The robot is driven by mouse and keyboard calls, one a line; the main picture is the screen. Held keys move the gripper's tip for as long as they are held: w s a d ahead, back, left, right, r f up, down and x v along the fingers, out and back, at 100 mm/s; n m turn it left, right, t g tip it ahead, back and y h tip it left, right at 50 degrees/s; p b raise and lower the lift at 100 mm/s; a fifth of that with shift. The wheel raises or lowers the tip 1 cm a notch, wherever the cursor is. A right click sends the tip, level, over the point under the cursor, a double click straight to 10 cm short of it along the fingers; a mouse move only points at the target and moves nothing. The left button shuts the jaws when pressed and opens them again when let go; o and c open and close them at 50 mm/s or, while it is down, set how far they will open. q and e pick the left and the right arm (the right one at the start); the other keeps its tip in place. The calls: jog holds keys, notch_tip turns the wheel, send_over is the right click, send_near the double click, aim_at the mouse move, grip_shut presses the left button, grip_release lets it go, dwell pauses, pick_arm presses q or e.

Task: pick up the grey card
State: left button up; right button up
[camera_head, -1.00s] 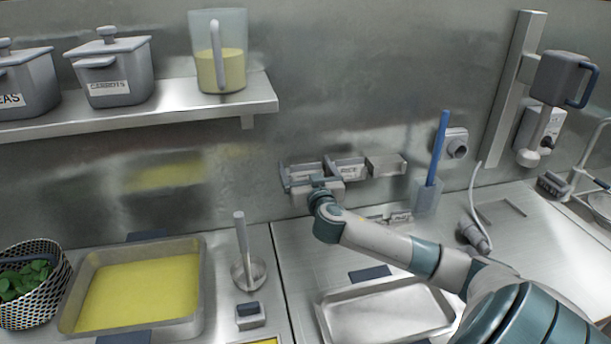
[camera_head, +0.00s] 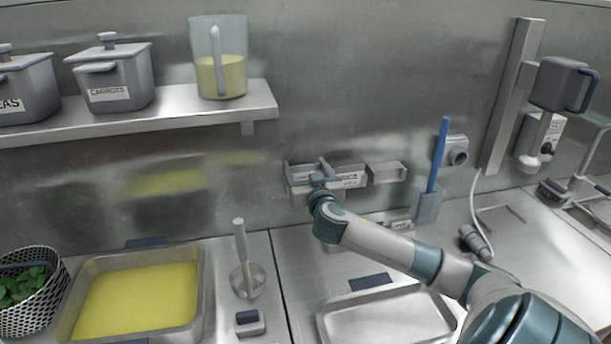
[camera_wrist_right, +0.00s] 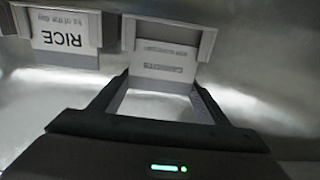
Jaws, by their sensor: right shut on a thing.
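My right gripper (camera_head: 314,178) is at the card holders on the back wall. In the right wrist view it (camera_wrist_right: 160,82) is shut on the side edges of a pale grey card (camera_wrist_right: 165,60) with small, upside-down print. The card's far end shows inside its wall holder (camera_wrist_right: 128,32); I cannot tell whether it is clear of the holder. In the head view my gripper largely hides this card. My left gripper is not in view.
A holder with a RICE card (camera_wrist_right: 65,35) is beside the gripped card. Another holder (camera_head: 387,173) is to the right in the head view. A blue-handled tool (camera_head: 438,155) stands nearby. Below are a metal tray (camera_head: 390,318) and a ladle-like tool (camera_head: 241,245).

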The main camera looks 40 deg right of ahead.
notch_tip(320, 180, up, 2)
jog(key=shift+r+b, duration=0.1)
jog(key=shift+b, duration=0.3)
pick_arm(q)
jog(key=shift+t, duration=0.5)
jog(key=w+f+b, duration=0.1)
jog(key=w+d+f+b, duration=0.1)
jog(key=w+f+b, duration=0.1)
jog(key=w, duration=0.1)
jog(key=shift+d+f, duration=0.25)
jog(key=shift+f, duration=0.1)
pick_arm(e)
jog(key=s+d+r, duration=0.6)
jog(key=s+r, duration=0.1)
jog(key=s, duration=0.3)
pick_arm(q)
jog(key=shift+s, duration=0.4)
